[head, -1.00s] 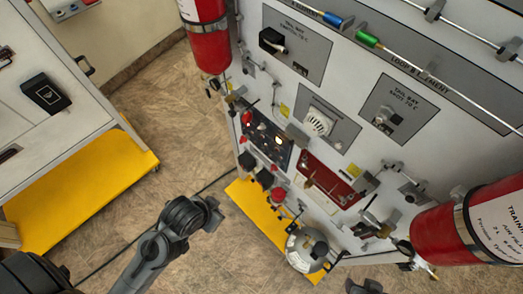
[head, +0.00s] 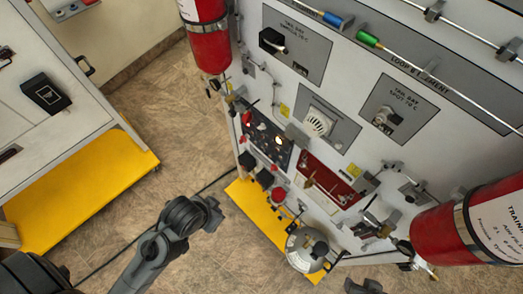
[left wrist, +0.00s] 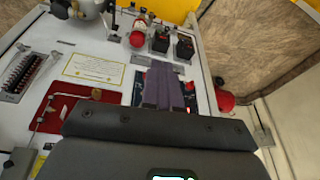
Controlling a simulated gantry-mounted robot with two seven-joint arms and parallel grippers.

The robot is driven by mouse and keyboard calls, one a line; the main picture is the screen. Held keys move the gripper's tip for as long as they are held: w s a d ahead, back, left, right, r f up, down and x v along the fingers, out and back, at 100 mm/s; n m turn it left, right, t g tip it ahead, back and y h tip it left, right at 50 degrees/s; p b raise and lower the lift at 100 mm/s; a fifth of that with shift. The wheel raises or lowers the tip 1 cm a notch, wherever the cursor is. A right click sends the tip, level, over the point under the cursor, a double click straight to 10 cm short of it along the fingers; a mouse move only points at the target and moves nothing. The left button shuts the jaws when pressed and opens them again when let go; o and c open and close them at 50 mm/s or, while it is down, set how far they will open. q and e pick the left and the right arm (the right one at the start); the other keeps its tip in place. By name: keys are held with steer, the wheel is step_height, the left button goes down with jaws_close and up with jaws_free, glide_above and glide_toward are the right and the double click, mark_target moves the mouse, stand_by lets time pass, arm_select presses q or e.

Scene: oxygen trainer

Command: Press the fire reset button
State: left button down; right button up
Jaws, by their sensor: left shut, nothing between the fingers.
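A black control panel (head: 268,136) with small lit indicators is set in the white trainer board. The fire reset button is too small to tell apart there. My left gripper (head: 212,212) is in front of and below the board in the head view, over the floor and apart from the board. In the left wrist view its fingers (left wrist: 163,88) are together and empty. They cover much of the dark panel (left wrist: 190,96) behind them. My right gripper cannot be made out; only a dark part shows at the bottom edge of the head view.
Red cylinders hang at the board's upper left (head: 208,45) and right (head: 470,225). A red panel (head: 325,180) sits beside the control panel. A round grey device (head: 306,248) stands at the board's lower edge. Open floor lies between the board and a white cabinet (head: 60,130).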

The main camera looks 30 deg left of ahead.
stand_by(0.3)
arm_select(q)
steer(key=w+a+f+t+y+b, duration=0.3)
steer(key=w+f+t+b, duration=0.2)
steer(key=w+f+b, duration=0.6)
steer(key=w+a+f+t+y+b, duration=0.3)
steer(key=w+f+t+b, duration=0.3)
steer(key=w+f+b, duration=0.6)
step_height(320, 180, down, 2)
steer(key=shift+a+f+y+b, duration=0.15)
steer(key=shift+a+y+b, duration=0.25)
steer(key=shift+y, duration=0.4)
steer(key=shift+w+d, duration=0.15)
